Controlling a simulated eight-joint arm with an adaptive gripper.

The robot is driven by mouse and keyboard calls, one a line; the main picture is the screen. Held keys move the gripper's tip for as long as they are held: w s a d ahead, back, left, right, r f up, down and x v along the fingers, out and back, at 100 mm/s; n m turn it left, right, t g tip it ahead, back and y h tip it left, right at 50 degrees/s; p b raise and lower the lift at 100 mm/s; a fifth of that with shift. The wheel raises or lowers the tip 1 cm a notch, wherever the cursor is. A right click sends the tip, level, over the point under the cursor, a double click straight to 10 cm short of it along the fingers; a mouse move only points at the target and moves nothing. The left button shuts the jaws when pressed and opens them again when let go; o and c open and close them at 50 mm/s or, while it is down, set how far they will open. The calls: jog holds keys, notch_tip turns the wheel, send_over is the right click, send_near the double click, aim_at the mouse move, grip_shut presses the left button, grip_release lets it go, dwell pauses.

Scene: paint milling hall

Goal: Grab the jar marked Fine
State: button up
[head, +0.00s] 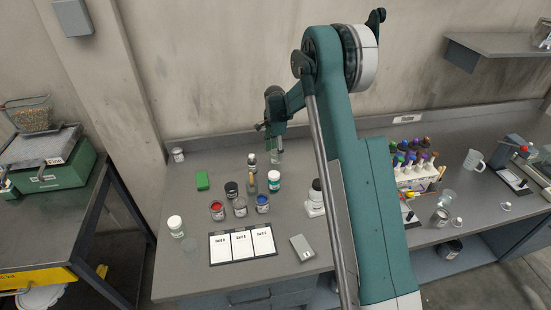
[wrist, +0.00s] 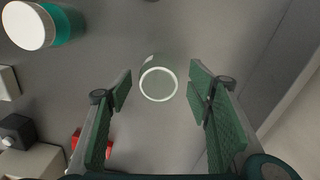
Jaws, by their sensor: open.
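My gripper (head: 274,140) is open above the back of the bench, its tips over a small pale glass jar (head: 276,157). In the wrist view the jar's round pale rim (wrist: 158,85) lies between my two green finger pads, with a gap on both sides. No contact shows. The jar stands upright and a pale patch shows on its far side. A white-lidded teal jar (head: 273,182) stands in front of it and shows at the upper left in the wrist view (wrist: 35,25). No jar's marking is readable, so I cannot tell which one says Fine.
Several jars stand in front, including a red-topped one (head: 217,210) and a blue-topped one (head: 262,203). The wall rises close behind.

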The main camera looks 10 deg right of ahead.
aim_at(275, 156)
jog(key=shift+s+f, duration=0.1)
jog(key=shift+f, duration=1.45)
jog(key=shift+c, duration=0.7)
jog(key=c, duration=0.8)
